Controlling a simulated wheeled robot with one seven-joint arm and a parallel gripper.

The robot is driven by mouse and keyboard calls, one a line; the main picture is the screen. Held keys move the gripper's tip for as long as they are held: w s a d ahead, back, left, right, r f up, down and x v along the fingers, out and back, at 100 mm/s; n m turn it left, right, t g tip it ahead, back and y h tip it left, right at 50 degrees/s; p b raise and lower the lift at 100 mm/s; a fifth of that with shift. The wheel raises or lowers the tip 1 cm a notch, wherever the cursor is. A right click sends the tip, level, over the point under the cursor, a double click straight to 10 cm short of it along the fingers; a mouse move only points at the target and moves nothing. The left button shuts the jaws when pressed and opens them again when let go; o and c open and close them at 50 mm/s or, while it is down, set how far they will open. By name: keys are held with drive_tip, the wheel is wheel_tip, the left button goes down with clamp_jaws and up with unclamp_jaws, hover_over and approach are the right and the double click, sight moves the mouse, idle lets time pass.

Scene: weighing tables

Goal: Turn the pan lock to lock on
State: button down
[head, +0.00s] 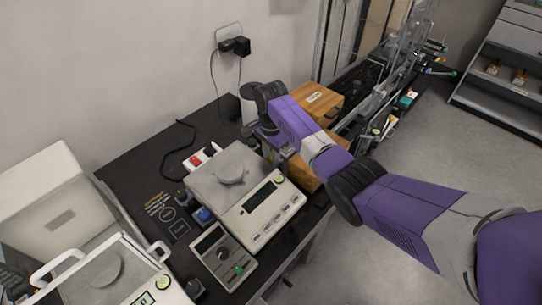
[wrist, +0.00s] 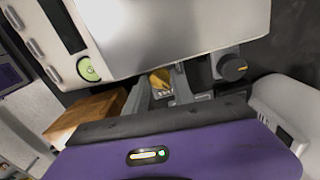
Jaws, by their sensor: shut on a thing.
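The balance (head: 258,214), a light grey box with a round pan (head: 232,168) and a display, stands on the black table. Its edge also shows in the wrist view (wrist: 190,50). My gripper (wrist: 161,85) reaches down at its far side. The two fingers are shut on a yellow knob (wrist: 160,80) beside the housing; it seems to be the pan lock, but I can read no lock mark. In the head view my gripper (head: 274,150) hides this knob. A dark round knob with a yellow mark (wrist: 232,68) sits to the right of the fingers.
A wooden box (head: 318,101) stands close behind my wrist, and wood also shows left of the fingers in the wrist view (wrist: 85,116). A small control box (head: 222,256) lies in front of the balance. Another balance (head: 110,275) stands at the lower left. A wall plug (head: 236,46) has hanging cables.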

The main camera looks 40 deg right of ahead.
drive_tip(key=n+p, duration=0.1)
drive_tip(key=n, duration=0.1)
drive_tip(key=shift+r+n, duration=0.1)
drive_tip(key=shift+n, duration=1.1)
drive_tip(key=c, duration=1.1)
unclamp_jaws()
drive_tip(key=shift+o, duration=0.2)
drive_tip(key=shift+r, duration=3.8)
